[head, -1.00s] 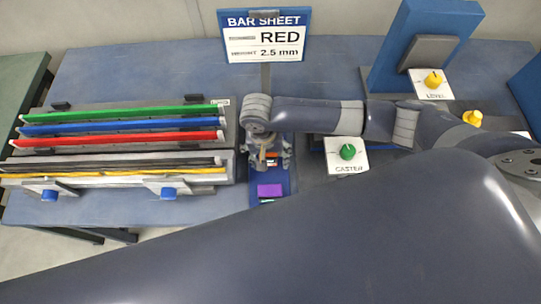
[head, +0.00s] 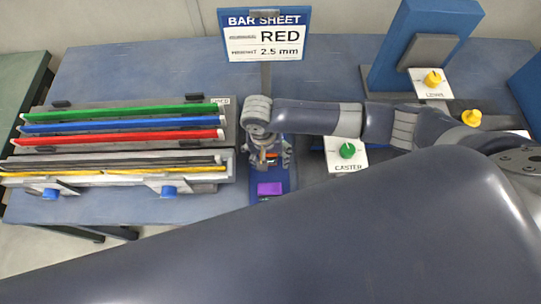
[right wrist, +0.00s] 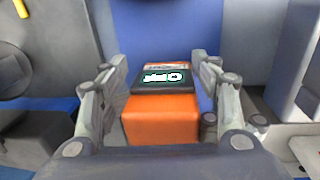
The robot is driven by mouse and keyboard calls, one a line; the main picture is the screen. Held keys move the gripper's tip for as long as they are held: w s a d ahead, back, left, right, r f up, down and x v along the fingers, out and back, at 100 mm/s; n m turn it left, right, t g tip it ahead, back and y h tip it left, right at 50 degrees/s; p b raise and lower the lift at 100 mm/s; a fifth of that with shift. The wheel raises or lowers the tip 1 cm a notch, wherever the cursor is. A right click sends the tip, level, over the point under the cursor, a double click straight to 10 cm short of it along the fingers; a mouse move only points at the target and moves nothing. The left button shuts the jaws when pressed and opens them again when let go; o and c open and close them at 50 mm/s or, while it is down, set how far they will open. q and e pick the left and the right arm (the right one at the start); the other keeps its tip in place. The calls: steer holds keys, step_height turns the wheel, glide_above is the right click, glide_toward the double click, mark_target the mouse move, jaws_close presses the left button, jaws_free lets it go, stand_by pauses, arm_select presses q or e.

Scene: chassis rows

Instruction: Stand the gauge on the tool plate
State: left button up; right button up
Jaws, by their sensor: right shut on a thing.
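The gauge (right wrist: 162,112) is an orange block with a dark display face, seen in the right wrist view. My right gripper (right wrist: 160,100) has a finger on each side of it and is shut on it. In the head view my right gripper (head: 268,158) points down over the blue tool plate (head: 286,183), and it hides most of the gauge. I cannot tell whether the gauge touches the plate. A purple block (head: 269,189) lies on the near part of the plate. My left gripper is not in view.
To the left is a rack (head: 228,130) with green, blue and red bars, and a fixture with blue knobs (head: 168,191) in front. A sign reading RED, 2.5 mm (head: 264,42) stands behind. A green caster knob (head: 347,150) is to the right.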

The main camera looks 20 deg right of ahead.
steer(key=shift+f, duration=0.45)
steer(key=shift+f, duration=0.1)
stand_by(0.4)
steer(key=shift+f, duration=0.15)
steer(key=o, duration=1.8)
steer(key=shift+c, duration=0.2)
steer(key=shift+o, duration=0.2)
steer(key=shift+s, duration=0.1)
steer(key=shift+o, duration=0.4)
steer(key=r, duration=0.4)
steer(key=a+r, duration=0.1)
steer(key=r, duration=0.7)
steer(key=shift+w+a, duration=0.2)
steer(key=shift+w, duration=0.1)
